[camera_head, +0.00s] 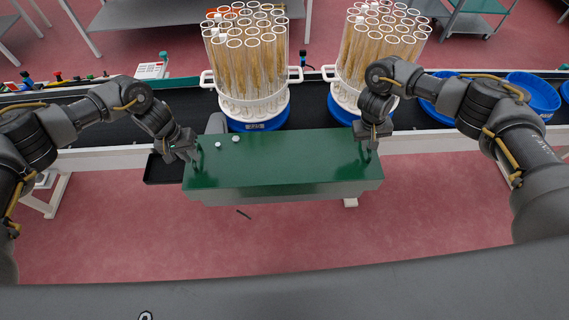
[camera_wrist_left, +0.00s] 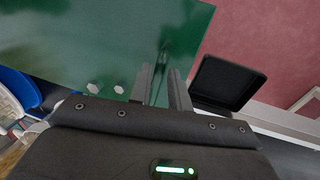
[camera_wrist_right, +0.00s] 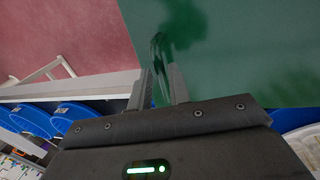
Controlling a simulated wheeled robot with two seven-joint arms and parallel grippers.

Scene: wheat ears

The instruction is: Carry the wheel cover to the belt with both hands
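The wheel cover (camera_head: 290,160) is a long green box with a flat top and a pale grey-green front side, level in front of the belt (camera_head: 310,116). A thin upright handle stands near each end. My left gripper (camera_head: 194,158) is at the left handle; in the left wrist view its fingers (camera_wrist_left: 163,78) are close together on either side of the dark green handle. My right gripper (camera_head: 371,146) is at the right handle, and its fingers (camera_wrist_right: 159,75) close around it in the right wrist view. The cover's underside is hidden.
Two white racks of tubes with wheat ears (camera_head: 250,65) (camera_head: 375,55) stand on blue bases on the belt. A blue bowl (camera_head: 533,94) is at the right. A black tray (camera_head: 165,170) is left of the cover.

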